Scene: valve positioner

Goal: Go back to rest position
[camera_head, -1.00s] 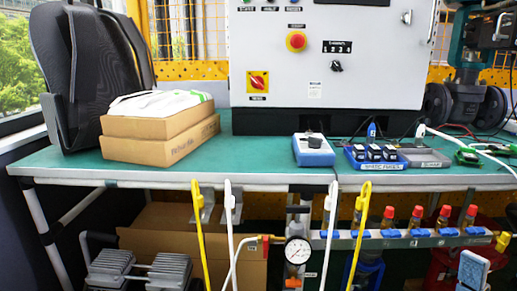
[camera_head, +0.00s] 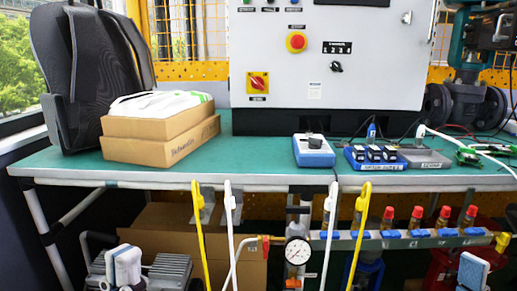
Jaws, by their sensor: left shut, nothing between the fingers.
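My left gripper (camera_head: 124,266) shows at the bottom left, below the table's front edge and in front of a grey ribbed device. It is pale blue-white, shut and empty, and touches nothing that I can see. A similar pale blue-white part, which looks like my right gripper (camera_head: 473,271), shows at the bottom right edge. Only a small part of it is in view, so its fingers cannot be made out.
A green-topped table (camera_head: 255,165) holds a dark backpack (camera_head: 85,80), cardboard boxes (camera_head: 150,150) and a blue-white instrument (camera_head: 313,151). A control cabinet (camera_head: 330,75) stands behind. Below the front edge are yellow and white hoses, a pressure gauge (camera_head: 298,251) and a red-capped valve manifold (camera_head: 400,240).

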